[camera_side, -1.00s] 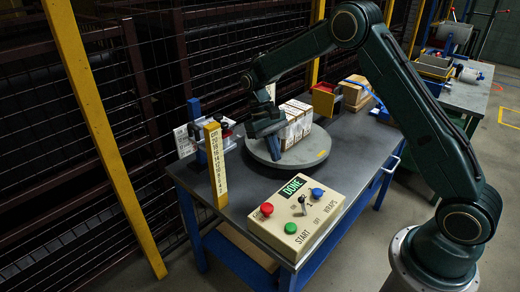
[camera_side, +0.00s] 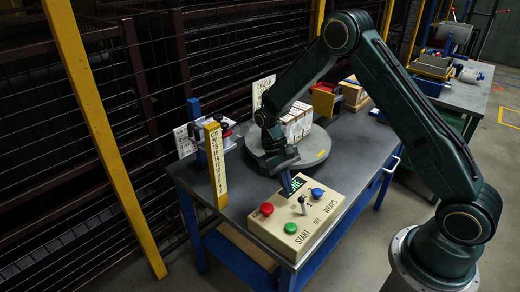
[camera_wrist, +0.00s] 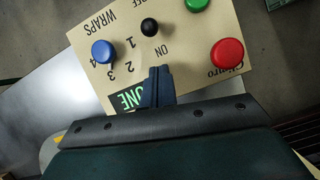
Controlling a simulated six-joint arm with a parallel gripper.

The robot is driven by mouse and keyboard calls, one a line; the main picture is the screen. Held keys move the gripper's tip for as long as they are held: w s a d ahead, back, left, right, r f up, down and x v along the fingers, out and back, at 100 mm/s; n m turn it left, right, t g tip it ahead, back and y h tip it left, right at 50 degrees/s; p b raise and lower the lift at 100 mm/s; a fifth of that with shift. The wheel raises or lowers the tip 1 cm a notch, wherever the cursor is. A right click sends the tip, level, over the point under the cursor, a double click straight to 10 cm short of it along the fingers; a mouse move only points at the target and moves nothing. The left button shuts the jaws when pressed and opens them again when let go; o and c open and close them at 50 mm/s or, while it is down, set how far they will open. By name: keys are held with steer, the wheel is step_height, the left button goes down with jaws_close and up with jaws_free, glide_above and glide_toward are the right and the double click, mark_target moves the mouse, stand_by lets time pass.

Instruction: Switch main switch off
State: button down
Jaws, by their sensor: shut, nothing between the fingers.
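The control box (camera_side: 312,225) is a beige panel on the front of the table. Its main switch is a black-tipped toggle (camera_side: 302,202) in the middle, with ON and OFF lettering; the black knob also shows in the wrist view (camera_wrist: 149,26). Which way the toggle leans is hard to tell. My gripper (camera_side: 287,188) is shut and empty, above the far edge of the panel, partly covering the green DONE display (camera_side: 298,184). In the wrist view the closed fingertips (camera_wrist: 158,72) point toward the ON label, a little short of the knob.
A red button (camera_side: 267,209), a green button (camera_side: 290,228) and a blue knob (camera_side: 317,193) surround the toggle. Behind my gripper is a round turntable (camera_side: 318,160) with stacked cartons (camera_side: 298,118). A yellow ruler post (camera_side: 216,165) stands at the left.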

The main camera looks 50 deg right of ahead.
steer(key=shift+s+a+r, duration=0.15)
steer(key=shift+s, duration=0.5)
steer(key=shift+s+a+r, duration=0.1)
steer(key=shift+s, duration=0.55)
steer(key=shift+s+r+t, duration=0.35)
steer(key=shift+s+t, duration=0.15)
steer(key=shift+t, duration=0.3)
steer(key=shift+s+r+t, duration=0.25)
steer(key=shift+s+t, duration=0.35)
steer(key=shift+t, duration=0.1)
steer(key=shift+s+r, duration=0.15)
steer(key=shift+s, duration=0.4)
steer(key=shift+s+r, duration=0.15)
steer(key=shift+s, duration=0.35)
steer(key=shift+w, duration=0.1)
steer(key=shift+r, duration=0.25)
steer(key=shift+r, duration=0.5)
